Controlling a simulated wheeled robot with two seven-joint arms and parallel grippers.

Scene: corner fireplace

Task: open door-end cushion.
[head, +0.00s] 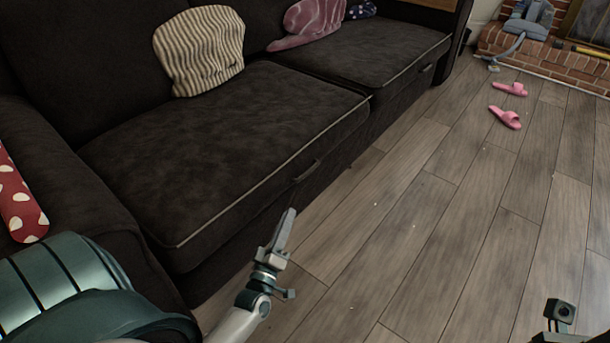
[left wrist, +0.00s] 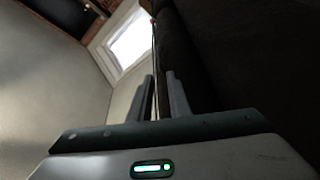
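A dark sofa has two seat cushions with light piping. The near cushion (head: 215,150) lies flat, with a small handle (head: 307,171) on its front edge. The far cushion (head: 365,50) also lies flat and has a handle (head: 426,69) on its front. I cannot tell from the views which is the door end. My left gripper (head: 287,228) is in front of the near cushion, below its handle and apart from it. In the left wrist view its two fingers (left wrist: 163,95) stand apart with nothing between them. Only a dark part of my right arm shows at bottom right in the head view.
A striped pillow (head: 199,50) lies on the near cushion against the backrest; a pink pillow (head: 308,20) is farther along. A red dotted pillow (head: 17,198) is at the left armrest. Pink slippers (head: 505,117) lie on the open wooden floor (head: 450,220), before a brick hearth (head: 550,68).

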